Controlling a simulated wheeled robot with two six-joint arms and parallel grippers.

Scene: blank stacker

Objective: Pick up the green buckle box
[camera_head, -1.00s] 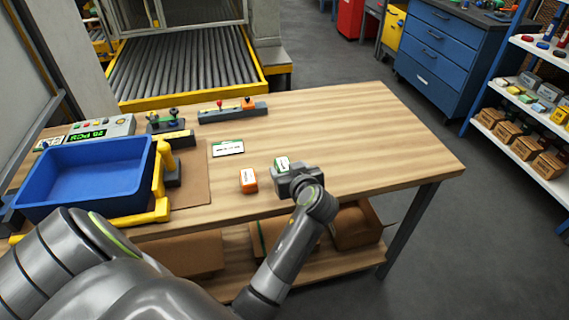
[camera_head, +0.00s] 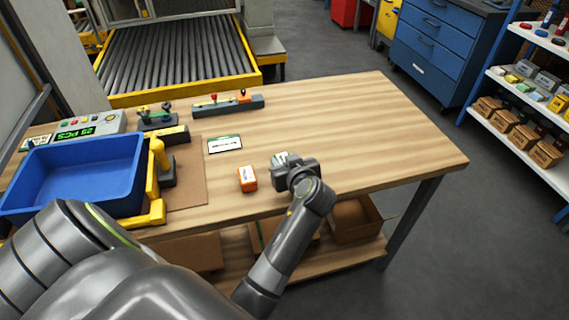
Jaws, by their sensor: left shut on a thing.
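The green buckle box (camera_head: 281,158) is mostly hidden behind my left gripper (camera_head: 282,165); only its pale top with a bit of green shows. My left gripper is shut on it, over the front middle of the wooden table (camera_head: 360,130). I cannot tell whether the box touches the table. An orange box (camera_head: 247,179) with a white label stands on the table just left of the gripper, apart from it. My right gripper is not in view.
A blue bin (camera_head: 75,172) in a yellow frame stands at the left, by a scale display (camera_head: 78,132). A white card (camera_head: 225,144) lies behind the orange box. A grey rail (camera_head: 228,104) with knobs stands at the back. The table's right side is clear.

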